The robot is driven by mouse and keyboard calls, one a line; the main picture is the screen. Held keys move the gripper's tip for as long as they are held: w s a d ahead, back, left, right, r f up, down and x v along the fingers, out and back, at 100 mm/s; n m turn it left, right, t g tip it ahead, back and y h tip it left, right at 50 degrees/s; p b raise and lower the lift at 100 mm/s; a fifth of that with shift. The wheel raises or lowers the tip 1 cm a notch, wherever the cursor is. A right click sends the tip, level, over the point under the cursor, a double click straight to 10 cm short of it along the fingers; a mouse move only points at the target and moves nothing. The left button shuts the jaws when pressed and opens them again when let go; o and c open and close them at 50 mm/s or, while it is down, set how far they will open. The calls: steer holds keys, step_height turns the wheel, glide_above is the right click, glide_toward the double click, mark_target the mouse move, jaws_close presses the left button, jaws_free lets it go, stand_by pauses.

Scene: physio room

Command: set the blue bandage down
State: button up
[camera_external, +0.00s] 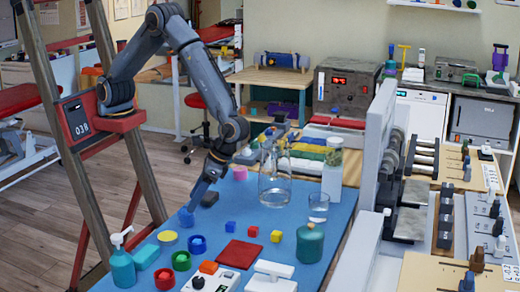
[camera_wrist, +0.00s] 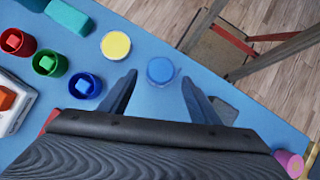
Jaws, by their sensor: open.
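The blue bandage (camera_external: 186,217) is a short round roll resting on the blue table top (camera_external: 262,222) near its left edge. In the wrist view the blue bandage (camera_wrist: 160,70) shows its flat round face, just beyond and between the fingertips. My gripper (camera_external: 191,207) points down at the bandage; in the wrist view my gripper (camera_wrist: 158,82) has its two fingers spread wide, with nothing clasped between them. Whether a finger touches the roll cannot be told.
A yellow disc (camera_external: 167,236) lies nearby, with blue (camera_external: 197,243), green (camera_external: 181,260) and red (camera_external: 164,278) cups beyond it. A dark block (camera_wrist: 224,108) sits beside one finger. A glass flask (camera_external: 274,178) and a green jar (camera_external: 310,243) stand to the right.

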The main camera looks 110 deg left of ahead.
steer(key=b+v, duration=0.1)
steer(key=v, duration=0.4)
steer(key=s+a+r+m+t+y, duration=0.1)
steer(key=s+a+m+t, duration=0.1)
steer(key=s+a, duration=0.6)
steer(key=s+a+r+m+t+y, duration=0.1)
steer(key=s+a+t, duration=0.3)
steer(key=s+a, duration=0.4)
steer(key=a+m, duration=0.1)
steer(key=a, duration=0.5)
steer(key=shift+m, duration=0.4)
steer(key=shift+a, duration=0.15)
